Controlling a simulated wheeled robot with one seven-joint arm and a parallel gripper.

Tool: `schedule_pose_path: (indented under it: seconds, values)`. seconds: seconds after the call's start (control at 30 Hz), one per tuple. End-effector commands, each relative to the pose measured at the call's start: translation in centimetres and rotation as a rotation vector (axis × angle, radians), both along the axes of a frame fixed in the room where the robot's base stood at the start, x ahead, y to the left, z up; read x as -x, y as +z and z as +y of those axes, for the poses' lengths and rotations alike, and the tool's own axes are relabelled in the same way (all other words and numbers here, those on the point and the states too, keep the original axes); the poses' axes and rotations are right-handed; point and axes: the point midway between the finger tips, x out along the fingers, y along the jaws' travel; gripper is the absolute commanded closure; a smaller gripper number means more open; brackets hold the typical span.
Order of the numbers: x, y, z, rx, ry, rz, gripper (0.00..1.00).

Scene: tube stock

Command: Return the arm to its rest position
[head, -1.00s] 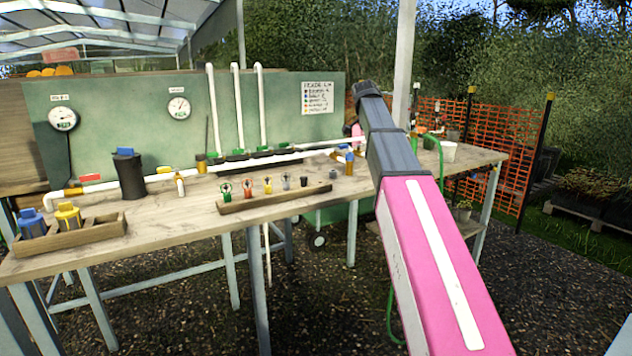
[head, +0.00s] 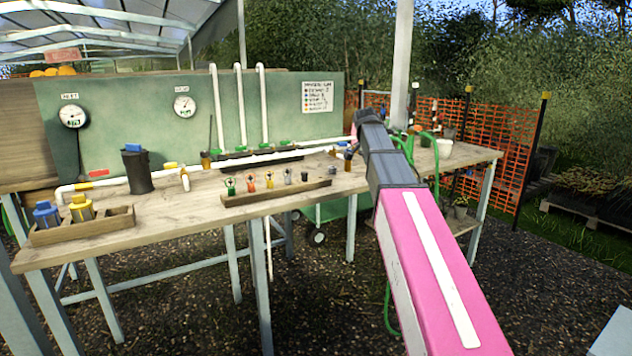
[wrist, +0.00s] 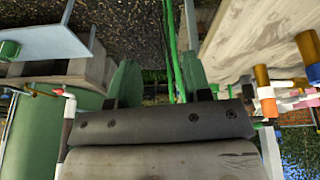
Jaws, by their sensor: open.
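My arm rises from the lower right of the head view, with a pink link (head: 430,260) and grey links (head: 383,150) beyond it. It stands in front of the right part of the wooden bench (head: 150,232). My gripper (wrist: 158,82) shows in the wrist view as two green fingers set apart above a dark grey body. Nothing shows held between them; a green hose (wrist: 172,50) passes in the background. The gripper is hidden behind the arm in the head view.
The bench carries a wooden caddy (head: 88,233) with blue and yellow fittings, a black canister (head: 138,170), white pipework (head: 245,162) and a rack (head: 275,194) of small fittings. An orange mesh fence (head: 500,150) stands at the right. Gravel in front is clear.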

Motion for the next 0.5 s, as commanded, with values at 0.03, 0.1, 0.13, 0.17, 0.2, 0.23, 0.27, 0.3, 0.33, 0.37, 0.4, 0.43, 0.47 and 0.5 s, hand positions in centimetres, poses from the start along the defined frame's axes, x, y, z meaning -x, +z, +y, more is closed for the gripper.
schedule_pose_path:
  seconds: [0.03, 0.1, 0.13, 0.17, 0.2, 0.23, 0.27, 0.3, 0.33, 0.37, 0.4, 0.43, 0.47, 0.5]
  values:
    - [0.6, -1.5, 0.0, -0.003, 0.020, 0.012, 0.55]
    - [1.2, -3.6, 0.1, -0.008, 0.056, 0.029, 0.55]
    - [1.6, -4.6, 0.1, -0.009, 0.075, 0.037, 0.55]
    - [1.9, -5.8, 0.1, -0.012, 0.094, 0.046, 0.55]
    - [2.5, -7.3, 0.2, -0.017, 0.124, 0.059, 0.55]
    - [3.0, -8.7, 0.2, -0.020, 0.146, 0.070, 0.55]
    - [3.5, -9.9, 0.2, -0.023, 0.170, 0.079, 0.55]
    - [4.2, -11.7, 0.3, -0.029, 0.202, 0.093, 0.55]
    - [4.7, -12.9, 0.3, -0.033, 0.228, 0.103, 0.55]
    - [5.3, -14.2, 0.4, -0.038, 0.251, 0.113, 0.55]
    - [6.0, -15.8, 0.5, -0.043, 0.282, 0.124, 0.55]
    - [6.6, -17.0, 0.5, -0.048, 0.307, 0.134, 0.55]
    - [7.2, -18.2, 0.6, -0.053, 0.330, 0.143, 0.55]
    - [8.0, -19.7, 0.6, -0.059, 0.362, 0.154, 0.55]
